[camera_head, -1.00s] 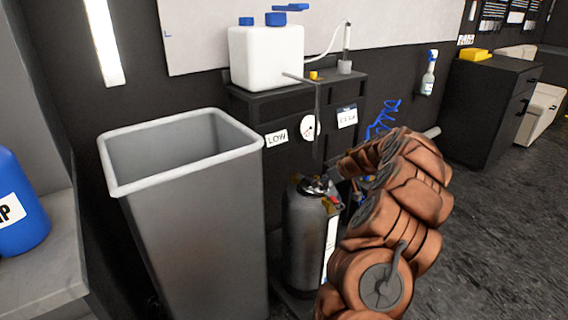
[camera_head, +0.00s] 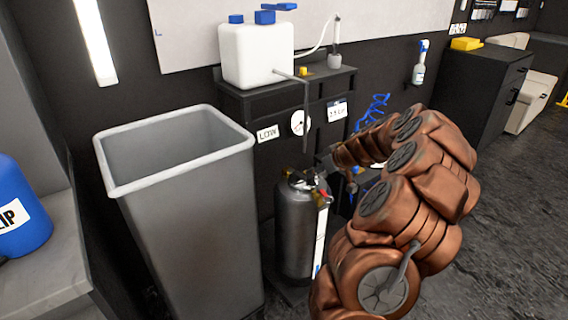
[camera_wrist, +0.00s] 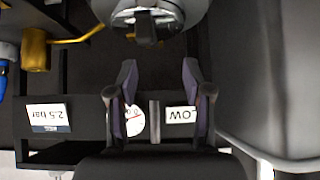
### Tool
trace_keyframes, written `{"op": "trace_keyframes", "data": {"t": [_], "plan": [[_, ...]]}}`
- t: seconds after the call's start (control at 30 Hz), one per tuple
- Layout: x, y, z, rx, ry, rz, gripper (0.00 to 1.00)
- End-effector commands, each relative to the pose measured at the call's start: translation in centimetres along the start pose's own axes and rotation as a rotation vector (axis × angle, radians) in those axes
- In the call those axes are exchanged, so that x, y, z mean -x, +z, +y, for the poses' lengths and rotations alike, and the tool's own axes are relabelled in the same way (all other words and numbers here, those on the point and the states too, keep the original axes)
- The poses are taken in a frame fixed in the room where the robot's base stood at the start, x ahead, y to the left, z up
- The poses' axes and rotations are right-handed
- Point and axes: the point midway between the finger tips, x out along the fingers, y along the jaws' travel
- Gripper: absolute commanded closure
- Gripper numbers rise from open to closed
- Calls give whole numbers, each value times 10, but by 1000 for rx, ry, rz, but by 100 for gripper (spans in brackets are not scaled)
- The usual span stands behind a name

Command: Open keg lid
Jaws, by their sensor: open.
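In the head view my arm reaches toward the keg top, and the fingers are hard to make out.
A tall grey bin (camera_head: 185,215) stands close left of the keg. The black cabinet (camera_head: 285,105) behind carries a white jug (camera_head: 257,55), a gauge and labels. A thin hanging tube (camera_head: 305,115) comes down near the keg top. Open floor (camera_head: 500,210) lies to the right.

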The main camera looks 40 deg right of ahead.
Motion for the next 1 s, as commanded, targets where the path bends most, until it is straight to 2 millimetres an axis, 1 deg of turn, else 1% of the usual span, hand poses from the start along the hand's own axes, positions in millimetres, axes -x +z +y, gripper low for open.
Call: {"op": "trace_keyframes", "data": {"t": [0.03,0.3,0.7,0.9,1.0], "plan": [[2,-6,-9,4,-13,-3,50],[8,-26,-46,15,-67,-19,50],[22,-52,-101,27,-144,-48,50],[26,-56,-119,32,-169,-64,50],[27,-57,-124,33,-174,-67,50]]}}
